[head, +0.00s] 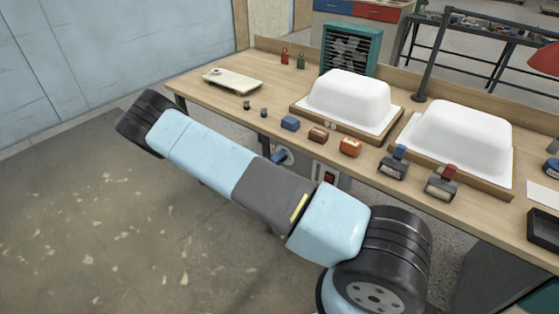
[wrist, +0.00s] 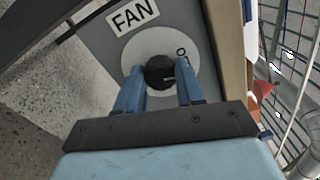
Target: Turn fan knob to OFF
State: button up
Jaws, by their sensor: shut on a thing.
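The fan knob (wrist: 160,73) is a small round black knob with a short pale pointer line that points to the right. It sits on a white dial disc (wrist: 195,67) on a grey panel. An "O" mark is at the disc's upper right, and a white FAN label (wrist: 132,15) is above left. My gripper (wrist: 161,76) has its two blue fingers on either side of the knob, shut on it. In the head view the disc (head: 287,154) shows partly below the bench's front edge, with blue finger parts (head: 277,158) by it; the knob is hidden there.
A red switch box (head: 327,175) is right of the dial. Open floor (head: 110,230) lies left.

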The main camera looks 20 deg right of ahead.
jog(key=shift+w+a+f+n, duration=0.1)
jog(key=shift+a+n, duration=0.05)
jog(key=shift+n, duration=0.6)
jog(key=shift+a+f+n, duration=0.1)
jog(key=shift+n, duration=0.65)
jog(key=o, duration=0.8)
jog(key=shift+c, duration=0.2)
jog(key=shift+o, duration=1.4)
jog(key=shift+d, duration=0.15)
jog(key=v, duration=1.4)
jog(key=shift+d, duration=0.1)
